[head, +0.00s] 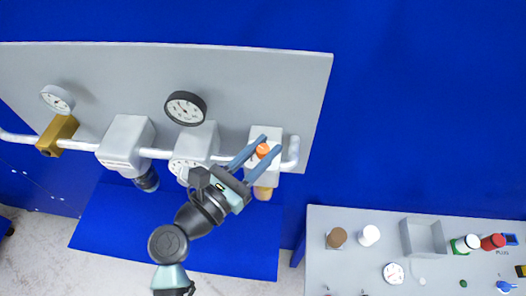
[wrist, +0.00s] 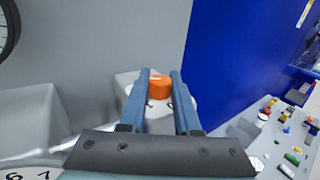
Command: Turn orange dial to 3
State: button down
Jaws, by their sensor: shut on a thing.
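The orange dial (head: 262,150) sits on a white box (head: 256,134) at the right end of the pipe on the grey panel. It also shows in the wrist view (wrist: 159,87), with a small light mark on its top. My gripper (head: 264,144) reaches it from below, one blue finger on each side. In the wrist view the fingertips (wrist: 160,74) close on the dial's sides. The numbers around this dial are not readable, so I cannot tell its setting.
Gauges (head: 185,108) and grey valve boxes (head: 126,143) line the pipe to the left. A white numbered dial (head: 186,166) is beside my arm. A grey table (head: 347,273) at lower right holds jars, an open box and small parts. Blue wall to the right is clear.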

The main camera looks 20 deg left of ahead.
jog(key=shift+r+m+g+h, duration=0.1)
jog(key=shift+m+g+h, duration=0.4)
jog(key=shift+m+h, duration=0.6)
jog(key=shift+h, duration=0.3)
jog(key=shift+m+g+h+p, duration=0.3)
jog(key=shift+g+h, duration=0.1)
jog(key=shift+h, duration=0.2)
jog(key=c, duration=0.6)
grip_release()
jog(key=shift+s+f, duration=0.1)
jog(key=shift+f, duration=0.1)
jog(key=shift+s+a, duration=0.25)
jog(key=b+v, duration=0.3)
jog(key=v, duration=0.9)
jog(key=shift+s+d+b, duration=0.1)
jog(key=shift+b, duration=0.2)
